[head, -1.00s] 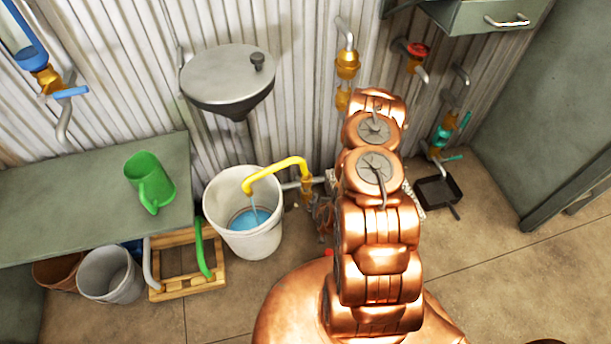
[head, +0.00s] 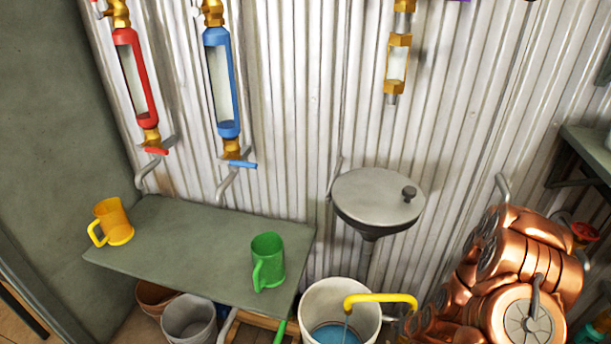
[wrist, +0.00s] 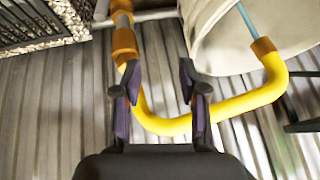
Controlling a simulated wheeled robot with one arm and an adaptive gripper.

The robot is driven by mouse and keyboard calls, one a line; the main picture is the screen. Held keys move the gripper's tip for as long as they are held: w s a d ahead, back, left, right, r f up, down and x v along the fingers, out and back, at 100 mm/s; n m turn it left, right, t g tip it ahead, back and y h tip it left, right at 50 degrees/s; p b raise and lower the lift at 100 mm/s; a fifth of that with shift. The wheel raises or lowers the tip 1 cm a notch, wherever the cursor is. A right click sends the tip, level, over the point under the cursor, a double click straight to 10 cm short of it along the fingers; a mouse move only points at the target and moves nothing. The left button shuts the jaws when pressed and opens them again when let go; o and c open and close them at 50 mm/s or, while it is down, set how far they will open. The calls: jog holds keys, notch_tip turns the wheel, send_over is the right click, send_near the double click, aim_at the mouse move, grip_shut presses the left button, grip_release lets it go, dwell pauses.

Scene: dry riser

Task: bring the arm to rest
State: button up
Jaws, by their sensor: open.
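My gripper (wrist: 159,75) is open in the wrist view, its two dark purple-faced fingers apart with nothing held between them. The yellow spout pipe (wrist: 235,105) curves past the fingertips; I cannot tell how near it is. In the head view my copper arm fills the lower right corner and my gripper is out of sight. The yellow spout (head: 381,298) hangs over the white bucket (head: 318,296), and a thin stream of water falls into the blue water inside. The bucket also shows in the wrist view (wrist: 225,45).
A grey-green table (head: 170,262) bears a yellow mug (head: 112,222) and a green mug (head: 268,262). A round metal basin (head: 375,198) is on the corrugated wall. Red (head: 136,80) and blue (head: 221,80) framed sight tubes hang above the table. A stone-filled wire cage (wrist: 40,25) shows in the wrist view.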

jog(key=s+a+r+n+g, duration=0.1)
jog(key=s+a+r+g, duration=0.15)
jog(key=r, duration=0.75)
jog(key=s+a+r+n+g, duration=0.15)
jog(key=s+a+r, duration=0.25)
jog(key=r, duration=0.6)
jog(key=s+a+r+g, duration=0.2)
jog(key=s+r, duration=0.7)
jog(key=s, duration=0.2)
jog(key=s+a+r+g, duration=0.3)
jog(key=s+r, duration=0.6)
jog(key=s, duration=0.3)
notch_tip(320, 180, up, 22)
jog(key=t+p, duration=0.1)
jog(key=p, duration=2)
jog(key=shift+s+d+r+n, duration=0.2)
jog(key=shift+s+r+n, duration=0.05)
jog(key=shift+s+n, duration=0.1)
